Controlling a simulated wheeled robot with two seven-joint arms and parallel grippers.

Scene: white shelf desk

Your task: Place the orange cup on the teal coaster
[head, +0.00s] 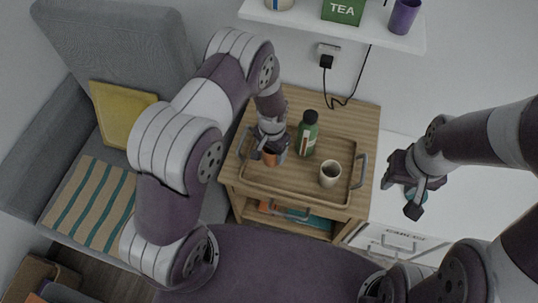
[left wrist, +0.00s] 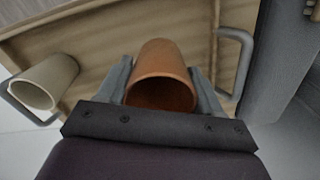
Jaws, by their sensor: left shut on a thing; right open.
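The orange cup (head: 270,158) is at the left end of the wooden tray in the head view. My left gripper (head: 268,146) comes down on it from above and is shut on it. The orange cup (left wrist: 163,78) also shows between the two fingers in the left wrist view, with its open mouth toward the camera. The teal coaster (head: 415,194) lies on the white surface at the right, partly hidden under my right gripper (head: 412,198). My right gripper is open and holds nothing visible.
The tray (head: 283,191) also holds a green bottle (head: 308,134) and a cream cup (head: 330,173). It has raised rims and grey handles (head: 361,170). A white shelf (head: 340,28) with a tea box (head: 343,10) and purple cup (head: 403,16) hangs above.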

